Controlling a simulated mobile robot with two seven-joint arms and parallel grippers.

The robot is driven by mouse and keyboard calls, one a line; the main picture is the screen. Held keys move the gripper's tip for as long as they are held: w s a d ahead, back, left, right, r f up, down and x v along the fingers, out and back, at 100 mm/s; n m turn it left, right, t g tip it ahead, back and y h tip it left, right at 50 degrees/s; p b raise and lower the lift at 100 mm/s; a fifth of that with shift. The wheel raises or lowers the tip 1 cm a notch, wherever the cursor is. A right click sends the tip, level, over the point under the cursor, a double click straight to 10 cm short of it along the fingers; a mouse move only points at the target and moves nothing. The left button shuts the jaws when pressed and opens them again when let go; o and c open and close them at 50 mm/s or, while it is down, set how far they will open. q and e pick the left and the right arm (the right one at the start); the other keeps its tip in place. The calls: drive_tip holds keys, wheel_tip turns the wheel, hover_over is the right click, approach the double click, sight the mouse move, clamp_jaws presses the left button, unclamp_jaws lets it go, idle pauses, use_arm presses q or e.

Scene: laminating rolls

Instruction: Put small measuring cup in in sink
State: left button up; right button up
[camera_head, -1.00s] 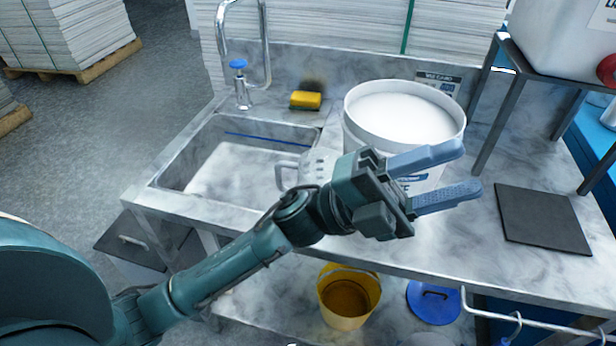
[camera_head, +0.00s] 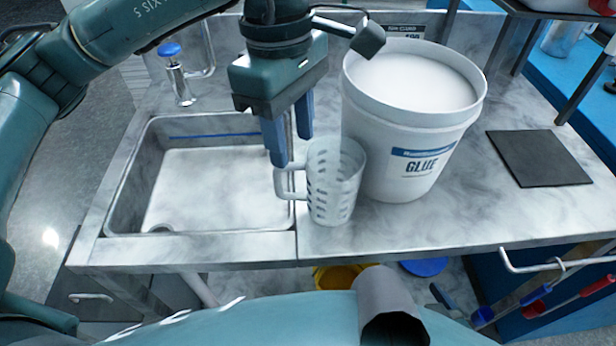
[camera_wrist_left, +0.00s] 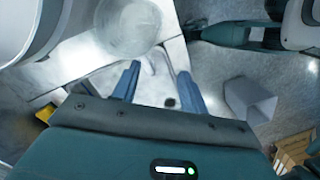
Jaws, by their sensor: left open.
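The small measuring cup (camera_head: 335,185) is whitish and translucent with dark marks. It stands upright on the counter, just right of the sink, with its handle toward the sink. The sink (camera_head: 215,180) is a rectangular basin with a pale floor, and I see no cup in it. My left gripper (camera_head: 290,145) points down, open and empty, just above the cup's handle at the sink's right edge. In the left wrist view, the cup (camera_wrist_left: 128,28) lies beyond the open fingers (camera_wrist_left: 158,80), and its handle appears between them. Contact cannot be told. My right gripper is not in view.
A large white glue bucket (camera_head: 412,120) stands close right of the cup. A tap with a blue knob (camera_head: 178,75) is behind the sink. A dark flat mat (camera_head: 538,158) lies at the right. A yellow bucket (camera_head: 340,276) is under the counter.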

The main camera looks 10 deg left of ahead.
use_arm(q)
drive_tip(key=shift+w+a+r+t+y, duration=0.15)
drive_tip(key=shift+w+a+r, duration=0.1)
drive_tip(key=shift+a, duration=0.2)
drive_tip(key=shift+w+a+r+t+y, duration=0.15)
drive_tip(key=shift+w+a, duration=0.1)
drive_tip(key=shift+a, duration=0.15)
drive_tip(key=shift+w+a+f, duration=0.1)
drive_tip(key=shift+w+a, duration=0.05)
drive_tip(key=shift+a, duration=0.1)
hover_over(281, 193)
drive_tip(key=f, duration=0.7)
drive_tip(key=shift+w+d+f, duration=0.15)
drive_tip(key=shift+w+f, duration=0.05)
drive_tip(key=shift+w, duration=0.05)
drive_tip(key=shift+w+a+f+p, duration=0.1)
drive_tip(key=shift+a+f+p, duration=0.1)
drive_tip(key=shift+f, duration=1.15)
drive_tip(key=shift+a+f+p, duration=0.1)
drive_tip(key=shift+a+f, duration=0.05)
drive_tip(key=shift+f, duration=1.2)
clamp_jaws()
